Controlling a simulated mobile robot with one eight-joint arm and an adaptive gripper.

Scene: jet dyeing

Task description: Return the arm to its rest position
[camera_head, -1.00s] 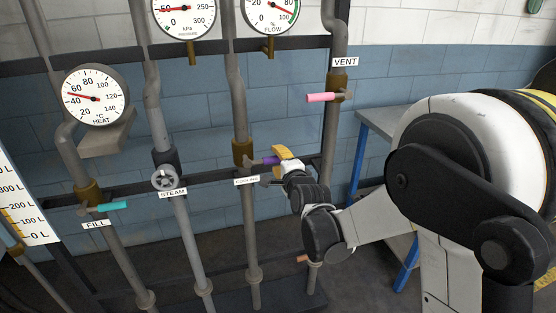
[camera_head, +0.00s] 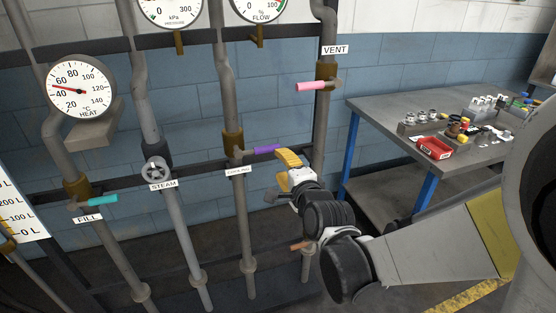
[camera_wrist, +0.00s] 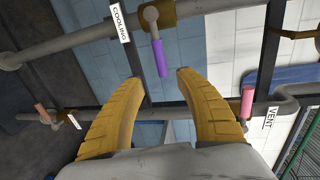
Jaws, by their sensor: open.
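My gripper (camera_head: 286,162) is in front of the pipe rack, just right of the purple cooling valve handle (camera_head: 266,150). In the wrist view its two yellow fingers (camera_wrist: 158,78) are spread apart with nothing between them. The purple handle also shows in the wrist view (camera_wrist: 161,58), beyond the fingertips and apart from them. My arm reaches in from the right in the head view, with its forearm low and stretched toward the rack.
Pink vent handle (camera_head: 312,86), teal fill handle (camera_head: 98,200) and grey steam handwheel (camera_head: 156,170) sit on nearby pipes. A heat gauge (camera_head: 82,86) hangs at left. A metal workbench (camera_head: 385,108) with a red tray (camera_head: 433,148) and small items stands at right.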

